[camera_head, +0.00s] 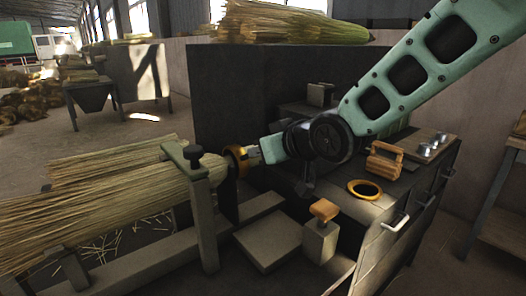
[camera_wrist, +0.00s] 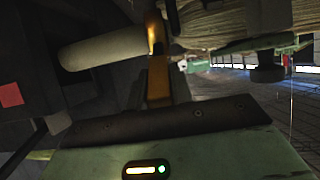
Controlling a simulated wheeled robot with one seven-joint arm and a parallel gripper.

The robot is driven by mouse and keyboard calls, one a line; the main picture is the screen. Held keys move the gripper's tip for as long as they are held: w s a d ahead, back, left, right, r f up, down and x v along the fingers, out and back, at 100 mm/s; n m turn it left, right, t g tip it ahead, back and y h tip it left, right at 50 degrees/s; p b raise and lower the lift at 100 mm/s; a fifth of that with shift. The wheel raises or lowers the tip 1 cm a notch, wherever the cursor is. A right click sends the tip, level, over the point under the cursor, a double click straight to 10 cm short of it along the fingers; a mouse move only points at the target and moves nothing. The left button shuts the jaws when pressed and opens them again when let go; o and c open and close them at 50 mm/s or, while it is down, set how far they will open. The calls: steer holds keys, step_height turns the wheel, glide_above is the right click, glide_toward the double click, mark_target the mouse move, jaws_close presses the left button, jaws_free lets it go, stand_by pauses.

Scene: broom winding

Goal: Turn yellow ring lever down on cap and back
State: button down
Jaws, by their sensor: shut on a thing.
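The yellow ring lever (camera_head: 237,162) is upright around the right end of the broom straw bundle (camera_head: 120,205), at the clamp post. My gripper (camera_head: 258,153) reaches it from the right and is shut on its edge. The cap under the ring is mostly hidden by the ring and my gripper.
A second yellow ring (camera_head: 364,189) lies flat on the bench, near a wooden-handled brush-like tool (camera_head: 385,160). A wooden-topped knob (camera_head: 324,211) stands in front. A dark panel (camera_head: 240,90) rises behind. A clamp with a black knob (camera_head: 194,152) holds the straw.

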steer(key=shift+s+f, duration=0.1)
steer(key=shift+f, duration=0.05)
steer(key=c, duration=1.2)
jaws_free()
steer(key=shift+c, duration=0.2)
steer(key=shift+s+d+r, duration=0.3)
steer(key=shift+r, duration=0.05)
steer(key=p+v, duration=0.3)
steer(key=v, duration=1.3)
steer(key=shift+s, duration=0.2)
steer(key=shift+d, duration=0.1)
